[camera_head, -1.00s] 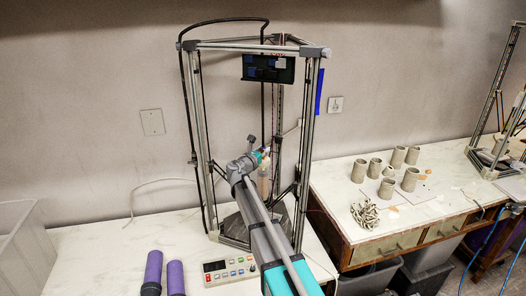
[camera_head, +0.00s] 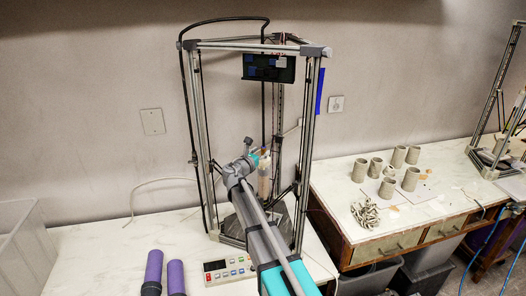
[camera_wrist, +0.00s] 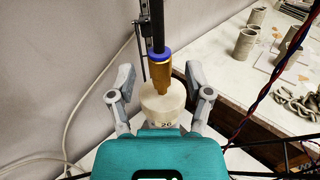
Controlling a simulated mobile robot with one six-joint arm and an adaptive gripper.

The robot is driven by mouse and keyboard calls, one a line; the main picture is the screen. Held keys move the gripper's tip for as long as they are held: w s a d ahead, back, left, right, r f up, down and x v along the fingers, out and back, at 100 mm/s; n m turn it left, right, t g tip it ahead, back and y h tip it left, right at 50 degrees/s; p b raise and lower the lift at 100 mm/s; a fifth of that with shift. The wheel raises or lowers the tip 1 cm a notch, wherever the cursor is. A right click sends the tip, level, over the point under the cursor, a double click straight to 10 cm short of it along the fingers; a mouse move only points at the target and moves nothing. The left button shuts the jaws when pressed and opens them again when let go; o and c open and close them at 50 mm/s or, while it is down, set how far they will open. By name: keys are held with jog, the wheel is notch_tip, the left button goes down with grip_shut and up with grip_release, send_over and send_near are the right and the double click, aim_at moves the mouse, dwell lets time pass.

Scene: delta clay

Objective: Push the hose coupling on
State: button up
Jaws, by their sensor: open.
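My gripper (camera_wrist: 158,80) is open, with one grey finger on each side of the coupling and cylinder and visible gaps to both. In the head view my gripper (camera_head: 250,161) is inside the printer frame beside the pale cylinder (camera_head: 264,180). The coupling is too small to make out there.
The tall printer frame (camera_head: 203,140) has upright posts around my arm. A control box (camera_head: 229,269) and purple cylinders (camera_head: 153,270) stand at the front. Clay cups (camera_head: 360,170) stand on the right table. A cable (camera_wrist: 250,95) hangs right of my gripper.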

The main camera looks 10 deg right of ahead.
jog(key=v, duration=0.9)
jog(key=shift+s+a, duration=0.2)
jog(key=shift+d, duration=0.1)
jog(key=s+d+f+m+g+y, duration=0.3)
jog(key=s+d+f+m+g, duration=0.5)
jog(key=s+d+f+m, duration=0.4)
jog(key=s+a+f+m+g+y, duration=0.2)
jog(key=s+a+f+m+y, duration=0.1)
jog(key=s+m, duration=0.5)
jog(key=s+a+f+m+g+y, duration=0.3)
jog(key=s+m+y, duration=0.2)
jog(key=s, duration=0.6)
jog(key=m, duration=0.2)
jog(key=shift+f+m+g+y, duration=0.3)
jog(key=shift+m+y, duration=0.1)
jog(key=shift+w+a, duration=0.1)
jog(key=shift+c, duration=0.3)
